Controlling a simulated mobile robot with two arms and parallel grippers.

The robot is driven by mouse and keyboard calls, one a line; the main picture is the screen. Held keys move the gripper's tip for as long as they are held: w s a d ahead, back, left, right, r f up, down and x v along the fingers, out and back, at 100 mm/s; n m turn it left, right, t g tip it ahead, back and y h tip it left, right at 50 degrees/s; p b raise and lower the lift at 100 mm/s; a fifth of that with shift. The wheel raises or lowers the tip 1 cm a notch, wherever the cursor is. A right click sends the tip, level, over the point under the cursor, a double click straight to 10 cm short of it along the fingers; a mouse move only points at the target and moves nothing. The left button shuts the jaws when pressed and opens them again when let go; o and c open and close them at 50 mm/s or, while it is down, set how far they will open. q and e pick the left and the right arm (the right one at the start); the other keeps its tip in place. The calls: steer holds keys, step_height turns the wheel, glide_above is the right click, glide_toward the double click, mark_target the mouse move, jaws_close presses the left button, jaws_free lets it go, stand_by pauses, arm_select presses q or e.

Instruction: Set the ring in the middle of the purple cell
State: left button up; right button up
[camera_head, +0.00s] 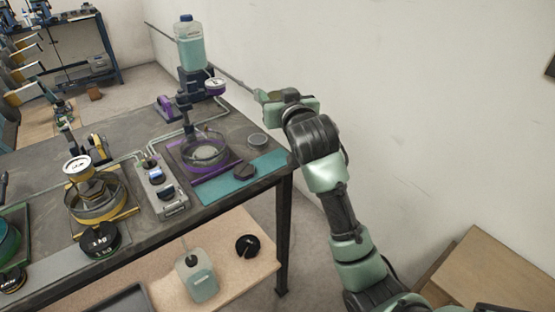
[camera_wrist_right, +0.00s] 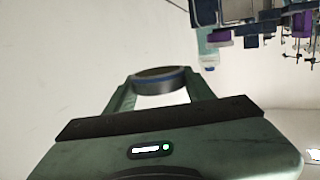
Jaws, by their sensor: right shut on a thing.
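The purple cell (camera_head: 205,158) is a clear round dish with a purple band, on a purple-edged base on the bench. A pale round patch shows inside it. My right gripper (camera_head: 272,97) is raised beyond the bench's right end, to the right of the cell and apart from it. In the right wrist view it is shut on the ring (camera_wrist_right: 160,82), a short round dark piece with a blue-grey side. The ring is hard to make out in the head view. My left gripper is not in view.
A yellow cell (camera_head: 97,205) and control box (camera_head: 162,188) stand left.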

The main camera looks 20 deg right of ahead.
mark_target(278, 160)
steer(key=shift+w+d+r, duration=0.1)
steer(key=shift+w+r, duration=0.3)
steer(key=shift+r, duration=0.45)
step_height(278, 160, down, 20)
steer(key=shift+r, duration=0.15)
steer(key=o, duration=1.6)
steer(key=shift+f, duration=0.2)
steer(key=shift+c, duration=0.2)
